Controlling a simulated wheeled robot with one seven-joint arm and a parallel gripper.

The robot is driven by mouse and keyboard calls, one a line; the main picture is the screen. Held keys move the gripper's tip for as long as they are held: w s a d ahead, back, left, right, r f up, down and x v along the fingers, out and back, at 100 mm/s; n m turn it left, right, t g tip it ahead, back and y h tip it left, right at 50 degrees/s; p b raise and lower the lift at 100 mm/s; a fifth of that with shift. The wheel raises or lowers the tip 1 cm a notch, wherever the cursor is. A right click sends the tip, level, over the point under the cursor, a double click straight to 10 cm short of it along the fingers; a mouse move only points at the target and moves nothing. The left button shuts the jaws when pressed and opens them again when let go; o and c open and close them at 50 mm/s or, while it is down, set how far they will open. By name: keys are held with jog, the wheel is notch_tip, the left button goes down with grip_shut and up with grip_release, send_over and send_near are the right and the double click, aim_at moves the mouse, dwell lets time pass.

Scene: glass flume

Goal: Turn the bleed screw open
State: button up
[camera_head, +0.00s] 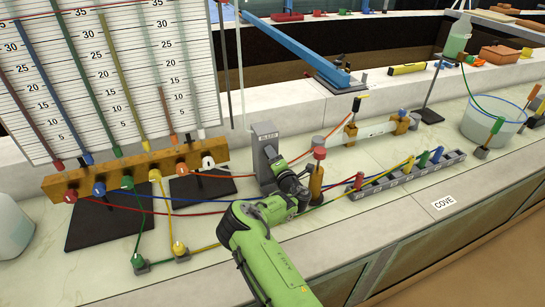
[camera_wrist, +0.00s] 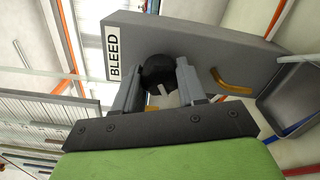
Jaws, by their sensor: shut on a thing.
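The grey bleed block (camera_head: 267,139) stands upright on the bench in the middle of the head view, its label at the top. In the wrist view the block (camera_wrist: 215,55) fills the upper part and its label reads "BLEED" (camera_wrist: 113,54). The bleed screw is a round black knob (camera_wrist: 157,66) on the block's face. My gripper (camera_wrist: 161,84) is shut on the knob, one finger on each side. In the head view my gripper (camera_head: 285,180) is against the block and hides the screw. A short brass piece (camera_wrist: 230,83) sits beside the knob.
An orange post with a red top (camera_head: 317,175) stands close to the right of my gripper. A grey rack of coloured fittings (camera_head: 408,175) is further right. Coloured tubes cross the bench from the wooden manifold (camera_head: 140,170) at left.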

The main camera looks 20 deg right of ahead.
jog(key=shift+f, duration=0.15)
jog(key=o, duration=1)
jog(key=shift+o, duration=0.2)
jog(key=shift+s, duration=0.1)
jog(key=s+b, duration=0.3)
jog(key=s, duration=1.2)
jog(key=shift+s+b, duration=0.3)
